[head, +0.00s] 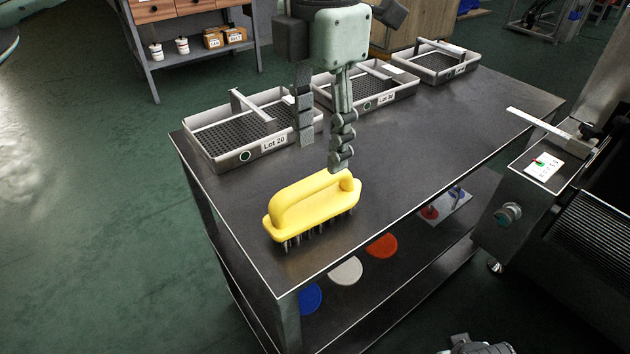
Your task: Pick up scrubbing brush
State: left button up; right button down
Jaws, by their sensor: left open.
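The scrubbing brush (312,209) has a yellow body with an arched handle and dark bristles underneath. It stands bristles down on the near part of the dark metal table (420,150). My left gripper (322,157) hangs above the brush with its fingers pointing down. It is open and empty. Its right fingertip is close above the far right end of the handle in the picture; I cannot tell whether they touch. My right gripper's fingers do not show.
Mesh trays (204,157), (388,108), (466,70) with lot labels line the table's far left edge. Blue, white and orange discs (346,271) lie on the lower shelf. A machine (540,170) with a knob stands at the right. The table's middle right is clear.

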aim_at(317, 177)
pick_arm(q)
jog(key=shift+s+f, duration=0.2)
jog(key=shift+f, duration=1)
jog(key=f, duration=0.2)
jog(key=f+p, duration=0.1)
jog(key=f, duration=0.2)
jog(key=shift+a, duration=0.2)
jog(key=shift+r, duration=0.1)
grip_shut()
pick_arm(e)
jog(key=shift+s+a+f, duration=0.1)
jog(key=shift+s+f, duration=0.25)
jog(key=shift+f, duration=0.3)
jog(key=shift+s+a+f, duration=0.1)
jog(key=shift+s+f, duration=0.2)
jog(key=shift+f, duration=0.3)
